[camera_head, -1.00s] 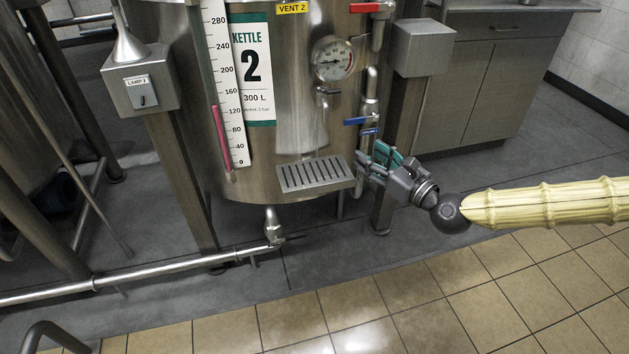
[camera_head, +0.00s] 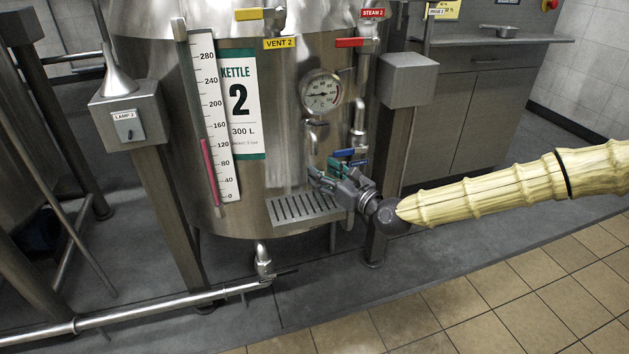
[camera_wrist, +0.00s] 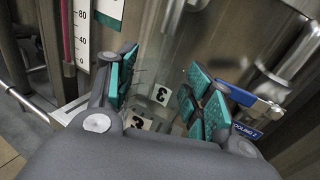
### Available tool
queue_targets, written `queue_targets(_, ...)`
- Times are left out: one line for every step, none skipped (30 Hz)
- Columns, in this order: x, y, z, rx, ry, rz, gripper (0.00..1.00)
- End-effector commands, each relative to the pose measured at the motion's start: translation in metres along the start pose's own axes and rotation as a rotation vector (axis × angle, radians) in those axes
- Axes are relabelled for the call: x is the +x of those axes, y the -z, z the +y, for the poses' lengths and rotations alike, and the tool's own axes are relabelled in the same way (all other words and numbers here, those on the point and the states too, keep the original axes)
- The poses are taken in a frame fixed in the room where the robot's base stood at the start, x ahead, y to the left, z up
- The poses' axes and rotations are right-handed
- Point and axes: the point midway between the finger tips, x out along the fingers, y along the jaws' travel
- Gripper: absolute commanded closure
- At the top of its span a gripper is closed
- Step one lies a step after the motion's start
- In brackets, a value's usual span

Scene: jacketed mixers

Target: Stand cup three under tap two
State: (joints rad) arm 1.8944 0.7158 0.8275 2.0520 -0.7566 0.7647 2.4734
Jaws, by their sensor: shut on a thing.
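Cup three shows in the wrist view as a clear glass cup (camera_wrist: 160,94) with white labels marked 3. My gripper (camera_wrist: 163,82) is shut on it, with green pads on either side. In the head view my gripper (camera_head: 322,178) is in front of kettle two (camera_head: 285,165), just above the right part of the slotted drip tray (camera_head: 300,208). Tap two (camera_head: 317,128) is a short metal spout below the round gauge, above my gripper. I cannot tell whether the cup touches the tray.
A blue-handled valve (camera_head: 345,153) is close behind my gripper; its cooling label (camera_wrist: 246,131) shows in the wrist view. A grey box on a post (camera_head: 408,80) stands right of the kettle. Floor in front is clear.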

Motion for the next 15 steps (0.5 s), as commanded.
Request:
queue_targets(0.008, 0.002, 0.002, -0.002, -0.002, 0.0, 0.74)
queue_targets(0.012, 0.002, 0.002, -0.001, -0.002, 0.0, 0.74)
queue_targets(0.016, 0.002, 0.002, 0.0, -0.001, 0.0, 0.74)
queue_targets(0.019, 0.003, 0.002, 0.0, -0.001, 0.0, 0.74)
queue_targets(0.022, 0.003, 0.002, 0.0, 0.0, 0.0, 0.74)
queue_targets(0.025, 0.003, 0.002, 0.0, 0.0, 0.0, 0.74)
queue_targets(0.026, 0.003, 0.002, 0.0, 0.0, 0.0, 0.74)
queue_targets(0.027, 0.003, 0.002, 0.0, 0.0, 0.0, 0.74)
queue_targets(0.029, 0.003, 0.003, 0.0, 0.0, 0.0, 0.74)
queue_targets(0.029, 0.003, 0.003, 0.0, 0.0, 0.0, 0.74)
queue_targets(0.03, 0.003, 0.003, 0.0, 0.0, 0.0, 0.74)
queue_targets(0.032, 0.003, 0.003, 0.0, 0.0, 0.0, 0.74)
queue_targets(0.033, 0.003, 0.004, 0.0, -0.001, 0.0, 0.74)
queue_targets(0.035, 0.004, 0.004, -0.001, -0.001, 0.0, 0.74)
queue_targets(0.039, 0.004, 0.004, -0.001, -0.001, 0.0, 0.74)
